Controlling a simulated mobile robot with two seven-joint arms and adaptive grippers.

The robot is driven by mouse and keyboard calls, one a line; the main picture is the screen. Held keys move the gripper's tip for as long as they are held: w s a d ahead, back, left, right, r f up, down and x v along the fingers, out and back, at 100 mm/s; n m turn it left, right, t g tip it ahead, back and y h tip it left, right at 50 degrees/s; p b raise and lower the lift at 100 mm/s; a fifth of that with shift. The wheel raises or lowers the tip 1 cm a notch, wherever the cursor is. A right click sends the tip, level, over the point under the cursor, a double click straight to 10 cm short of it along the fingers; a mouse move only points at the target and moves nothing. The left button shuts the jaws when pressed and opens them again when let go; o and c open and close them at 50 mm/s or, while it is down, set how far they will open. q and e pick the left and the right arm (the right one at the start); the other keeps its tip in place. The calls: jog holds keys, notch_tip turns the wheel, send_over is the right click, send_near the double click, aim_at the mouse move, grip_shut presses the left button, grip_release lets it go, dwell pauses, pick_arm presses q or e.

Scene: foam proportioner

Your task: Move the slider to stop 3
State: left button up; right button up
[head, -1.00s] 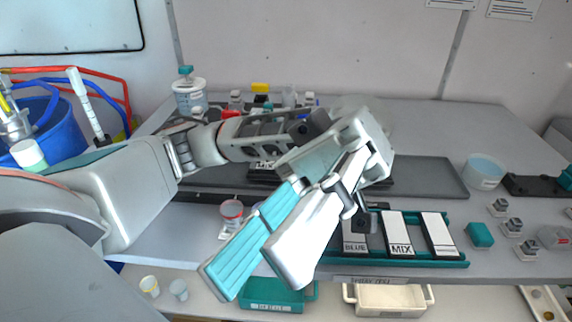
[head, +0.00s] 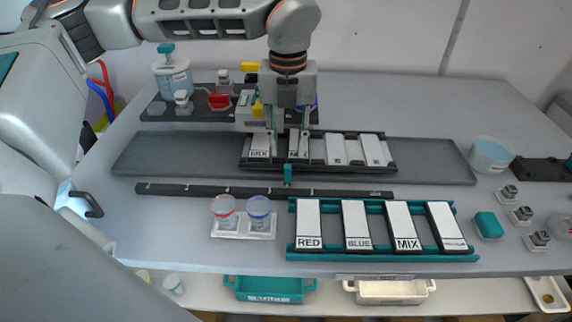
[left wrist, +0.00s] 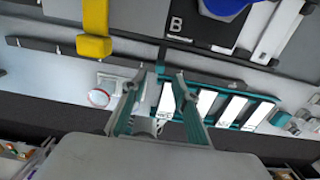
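A small upright teal piece (head: 287,174), which looks like the slider's knob, stands at the dark rail (head: 200,190), right of its middle. The rail has several small pale marks; no stop numbers are readable. In the left wrist view the teal piece (left wrist: 160,66) shows beyond and between my fingertips, beside the rail (left wrist: 60,51). My left gripper (head: 289,146) points down behind the rail in the head view, above the rear row of cards. Its two fingers are apart, and the left wrist view shows it open (left wrist: 157,92) and empty. I cannot tell its height. My right gripper is not in view.
A grey box with a yellow part (head: 257,108) stands beside my left gripper. Red and blue cups (head: 258,208) sit in front of the rail. A teal rack (head: 379,256) holds labelled cards at front right. The rail's left half is clear.

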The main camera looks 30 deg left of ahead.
aim_at(287, 166)
pick_arm(q)
notch_tip(287, 166, down, 7)
jog(key=shift+s+f, duration=0.1)
jog(key=shift+f, duration=0.1)
dwell(0.3)
grip_shut()
